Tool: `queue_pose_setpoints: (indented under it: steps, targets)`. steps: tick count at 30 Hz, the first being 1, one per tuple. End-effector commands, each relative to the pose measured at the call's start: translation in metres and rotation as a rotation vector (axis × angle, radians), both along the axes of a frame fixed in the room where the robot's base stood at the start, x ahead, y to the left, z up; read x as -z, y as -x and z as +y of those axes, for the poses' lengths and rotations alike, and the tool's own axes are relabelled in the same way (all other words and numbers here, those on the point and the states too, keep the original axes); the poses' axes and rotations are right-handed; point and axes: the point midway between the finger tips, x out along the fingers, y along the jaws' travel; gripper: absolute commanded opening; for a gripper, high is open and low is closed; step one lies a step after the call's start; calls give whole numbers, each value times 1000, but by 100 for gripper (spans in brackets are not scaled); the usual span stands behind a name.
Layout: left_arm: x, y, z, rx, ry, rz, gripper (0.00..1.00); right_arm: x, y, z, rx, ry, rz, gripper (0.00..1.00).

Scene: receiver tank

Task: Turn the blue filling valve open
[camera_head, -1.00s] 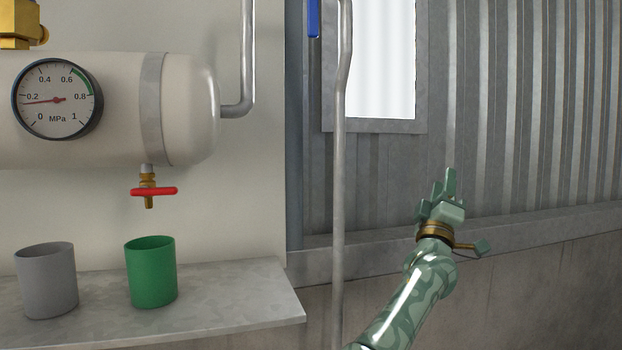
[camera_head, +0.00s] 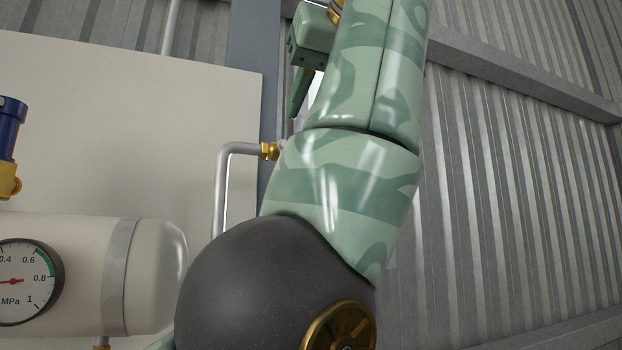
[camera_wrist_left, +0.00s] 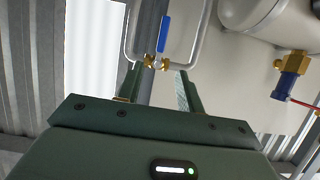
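The blue filling valve handle (camera_wrist_left: 163,33) shows in the left wrist view, which is upside down. It extends from a brass valve body (camera_wrist_left: 156,62) on the grey pipe, standing across the pipe's run. In the head view only a brass fitting (camera_head: 269,151) shows; my arm hides the handle. My left gripper (camera_wrist_left: 159,72) is open, its two fingers apart on either side of the brass body in the picture, with no contact visible. In the head view this gripper (camera_head: 300,92) is partly hidden, fingers pointing down, above the fitting. My right gripper is out of view.
The white tank (camera_head: 155,275) with its pressure gauge (camera_head: 22,282) is at lower left. A blue-and-brass fitting (camera_head: 9,130) stands above it. The grey pipe (camera_head: 221,190) rises beside the tank. Corrugated metal wall (camera_head: 500,200) fills the right.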

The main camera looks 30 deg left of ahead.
Motion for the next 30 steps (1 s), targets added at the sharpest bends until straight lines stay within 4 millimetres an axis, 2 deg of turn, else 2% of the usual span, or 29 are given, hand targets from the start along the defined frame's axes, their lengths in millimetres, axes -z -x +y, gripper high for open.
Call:
queue_pose_setpoints:
  steps: [8, 11, 16, 24, 30]
  targets:
    - [9, -18, 19, 0, 10, -6, 37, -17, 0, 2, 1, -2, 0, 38]
    - [6, -26, 25, 1, 9, -6, 37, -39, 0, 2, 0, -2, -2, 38]
    - [15, -33, 38, -1, 9, -3, 37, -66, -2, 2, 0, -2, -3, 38]
    - [46, -73, 87, -7, 8, -1, 37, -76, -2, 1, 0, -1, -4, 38]
    - [58, -91, 108, -5, 7, -3, 37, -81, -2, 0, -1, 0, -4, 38]
